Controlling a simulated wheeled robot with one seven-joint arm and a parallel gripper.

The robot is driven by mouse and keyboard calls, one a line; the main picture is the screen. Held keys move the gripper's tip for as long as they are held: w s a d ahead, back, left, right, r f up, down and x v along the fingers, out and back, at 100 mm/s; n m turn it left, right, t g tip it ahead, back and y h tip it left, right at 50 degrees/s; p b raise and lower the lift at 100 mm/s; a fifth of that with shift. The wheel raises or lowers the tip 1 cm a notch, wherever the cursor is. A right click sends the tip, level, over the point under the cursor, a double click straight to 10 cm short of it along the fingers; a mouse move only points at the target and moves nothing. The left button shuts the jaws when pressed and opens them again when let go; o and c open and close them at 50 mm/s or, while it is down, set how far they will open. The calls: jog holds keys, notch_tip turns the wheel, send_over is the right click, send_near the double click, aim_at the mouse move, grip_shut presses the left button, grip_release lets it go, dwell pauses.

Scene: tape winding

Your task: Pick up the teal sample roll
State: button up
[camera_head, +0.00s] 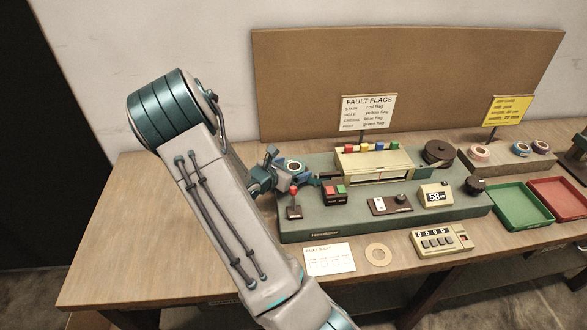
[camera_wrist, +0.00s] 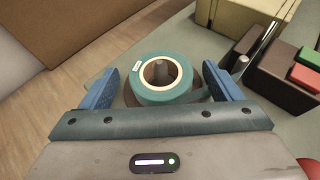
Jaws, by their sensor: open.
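The teal sample roll (camera_wrist: 148,94) is a ring of teal tape with a pale core and a small white label. It sits around a brown spindle post (camera_wrist: 159,73) on a brown round base. A teal strip runs off its right side. My gripper (camera_wrist: 165,89) is open, with its blue fingers on either side of the roll and a gap visible at the left. In the head view my gripper (camera_head: 285,172) is at the left end of the green machine, and the roll is largely hidden by it.
The green machine base (camera_head: 340,233) carries a cream housing (camera_head: 372,163), a red-knobbed lever (camera_head: 294,203) and red and green buttons (camera_head: 335,193). Several rolls stand on a wooden rack (camera_head: 510,163) at right, near green (camera_head: 512,218) and red (camera_head: 562,212) trays. The left tabletop is clear.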

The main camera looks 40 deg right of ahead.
jog(key=c, duration=1.1)
jog(key=shift+o, duration=0.2)
jog(key=shift+r, duration=0.1)
